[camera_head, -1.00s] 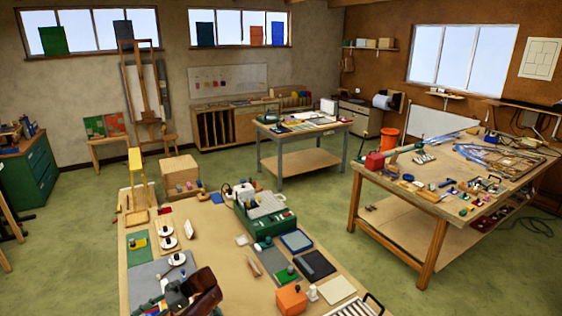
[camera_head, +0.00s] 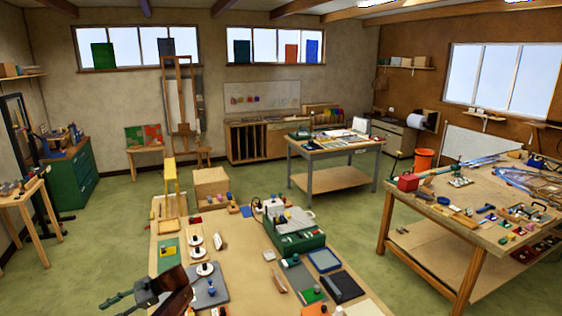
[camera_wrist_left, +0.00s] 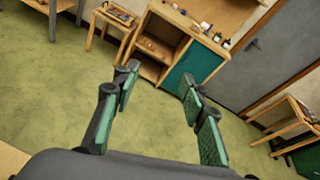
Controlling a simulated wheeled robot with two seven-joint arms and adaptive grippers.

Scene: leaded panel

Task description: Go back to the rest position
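My left gripper (camera_wrist_left: 160,74) is open in the left wrist view. Its green-padded fingers stand well apart with nothing between them, above the green floor. In the head view part of my left gripper (camera_head: 120,300) shows at the bottom left, by the left edge of the near bench (camera_head: 240,262), and it seems to hold nothing. My right gripper is in neither view.
The near bench carries a green machine (camera_head: 298,236), a dark tray (camera_head: 342,287) and white-based pieces (camera_head: 195,241). A large wooden table (camera_head: 470,234) stands right. A green cabinet (camera_head: 70,180) stands left. Open floor (camera_head: 110,225) lies between.

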